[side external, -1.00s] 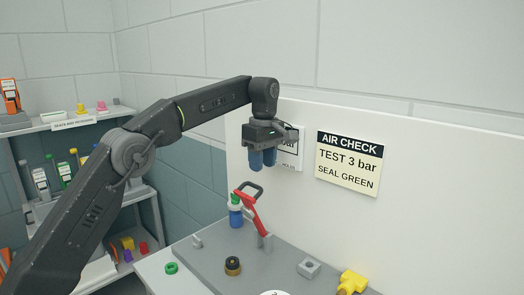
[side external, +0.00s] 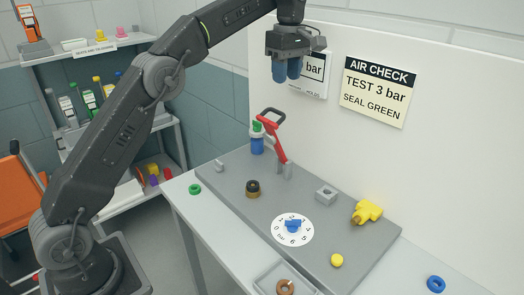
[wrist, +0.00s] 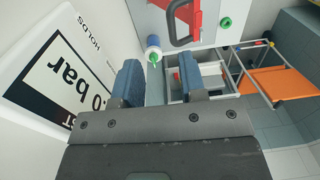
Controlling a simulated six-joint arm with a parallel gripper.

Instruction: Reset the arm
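My gripper (side external: 287,72) hangs high above the grey bench plate (side external: 225,170), in front of the white wall panel. Its two blue fingers point down. In the wrist view, the fingers of my gripper (wrist: 160,83) stand well apart with nothing between them. A red lever clamp (side external: 273,140) stands on the plate below, beside a blue bottle with a green top (side external: 257,144). In the wrist view, the red lever (wrist: 188,20) and bottle (wrist: 153,45) lie beyond the fingertips.
A wall card marked "bar" (side external: 313,80) is close to the gripper. A tray (side external: 262,284) sits in front. Shelves (side external: 50,60) stand left.

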